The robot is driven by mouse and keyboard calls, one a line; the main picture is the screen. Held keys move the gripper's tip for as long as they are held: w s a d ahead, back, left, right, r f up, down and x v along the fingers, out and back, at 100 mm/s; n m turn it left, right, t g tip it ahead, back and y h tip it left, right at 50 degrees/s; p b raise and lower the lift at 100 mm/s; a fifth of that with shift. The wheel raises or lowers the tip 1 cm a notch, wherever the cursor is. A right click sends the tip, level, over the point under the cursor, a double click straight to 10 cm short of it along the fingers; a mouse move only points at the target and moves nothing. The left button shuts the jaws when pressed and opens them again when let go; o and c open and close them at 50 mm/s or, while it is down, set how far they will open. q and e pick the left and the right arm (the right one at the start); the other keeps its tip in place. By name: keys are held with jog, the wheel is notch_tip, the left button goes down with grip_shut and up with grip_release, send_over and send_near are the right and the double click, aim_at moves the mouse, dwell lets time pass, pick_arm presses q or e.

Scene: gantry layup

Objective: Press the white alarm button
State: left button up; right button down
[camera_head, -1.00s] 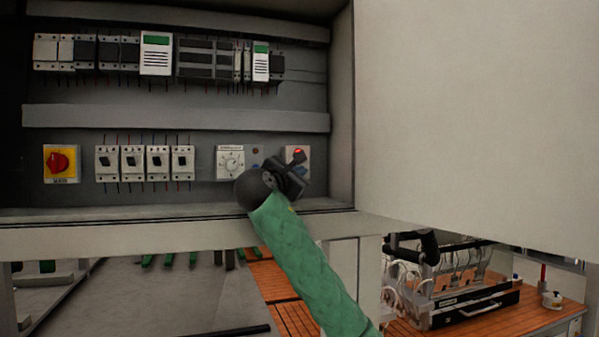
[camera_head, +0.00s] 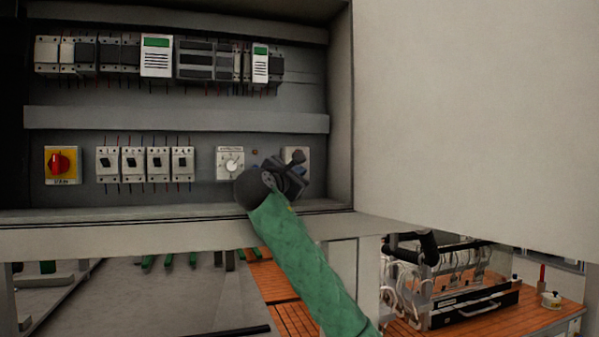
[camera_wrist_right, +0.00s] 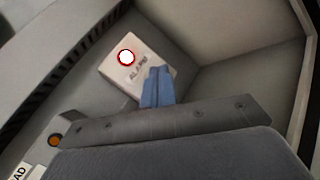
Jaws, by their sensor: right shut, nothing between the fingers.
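The alarm button (camera_wrist_right: 126,57) shows in the right wrist view as a white disc with a red ring, on a pale plate with lettering. In the head view its plate (camera_head: 304,157) is at the lower right of the cabinet, and my gripper hides most of it. My right gripper (camera_wrist_right: 159,70) is shut and empty. Its blue fingertips overlap the plate's lower right part in the wrist view, beside the button and not over it. I cannot tell whether they touch the plate. In the head view the right gripper (camera_head: 288,178) is dark and seen from behind. My left gripper is not in view.
A dial (camera_head: 230,163), several breakers (camera_head: 145,163) and a red rotary switch on yellow (camera_head: 61,164) lie left of the plate. A small orange lamp (camera_wrist_right: 55,140) is nearby. The cabinet's side wall (camera_head: 341,110) stands close on the right, its lower ledge (camera_head: 130,212) below.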

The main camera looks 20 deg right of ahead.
jog(key=shift+f, duration=0.1)
jog(key=shift+s+f, duration=0.1)
jog(key=shift+f, duration=0.25)
jog(key=shift+s, duration=0.15)
dwell(0.3)
jog(key=shift+s+f+b, duration=0.1)
jog(key=shift+s+b, duration=0.15)
jog(key=shift+b, duration=0.1)
jog(key=shift+s+d, duration=0.1)
jog(key=shift+s, duration=2)
